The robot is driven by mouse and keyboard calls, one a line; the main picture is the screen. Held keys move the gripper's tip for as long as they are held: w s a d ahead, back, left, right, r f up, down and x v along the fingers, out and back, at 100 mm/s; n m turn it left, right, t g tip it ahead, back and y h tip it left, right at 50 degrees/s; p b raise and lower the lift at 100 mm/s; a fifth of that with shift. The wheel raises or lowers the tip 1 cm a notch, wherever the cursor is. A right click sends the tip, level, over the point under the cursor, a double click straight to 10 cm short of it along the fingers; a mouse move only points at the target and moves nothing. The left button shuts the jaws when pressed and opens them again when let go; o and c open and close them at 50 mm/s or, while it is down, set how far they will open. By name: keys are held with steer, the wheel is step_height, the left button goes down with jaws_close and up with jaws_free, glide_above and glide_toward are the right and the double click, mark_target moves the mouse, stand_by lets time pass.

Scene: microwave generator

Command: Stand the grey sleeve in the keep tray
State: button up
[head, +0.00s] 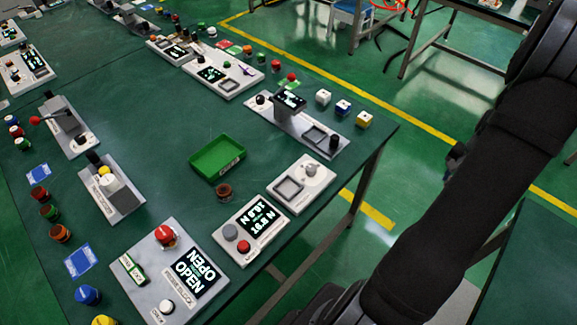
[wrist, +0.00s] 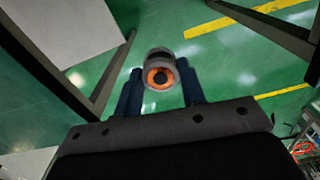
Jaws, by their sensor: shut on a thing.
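My gripper (wrist: 160,69) shows in the wrist view, its two dark blue fingers shut on the grey sleeve (wrist: 160,55). The sleeve is a short grey cylinder with a dark band, and an orange ring with a dark centre shows at the end facing the camera. Green floor lies behind the sleeve, which is held clear of any surface. A shallow green tray (head: 206,167) with a white label sits on the table in the head view. It looks empty, and I take it as the keep tray; its label is too small to read. The gripper and sleeve are not visible in the head view.
A brown ring-shaped part (head: 224,191) stands just in front of the tray. A white OPEN panel (head: 170,275) is in front. Bare table lies left of the tray.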

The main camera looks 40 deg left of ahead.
steer(key=w+a+r+n, duration=0.1)
steer(key=w+a+r, duration=0.2)
steer(key=a+r, duration=0.65)
steer(key=s+a+r+n, duration=0.1)
steer(key=s+a+n, duration=0.3)
steer(key=a, duration=0.6)
steer(key=s+a+n, duration=0.4)
steer(key=a, duration=0.5)
steer(key=n, duration=1.2)
glide_above(219, 159)
steer(key=f, duration=0.6)
steer(key=shift+w+d+f, duration=0.2)
steer(key=shift+d+f, duration=0.05)
steer(key=shift+f, duration=0.1)
steer(key=shift+s+a+f, duration=0.25)
steer(key=shift+f, duration=1.95)
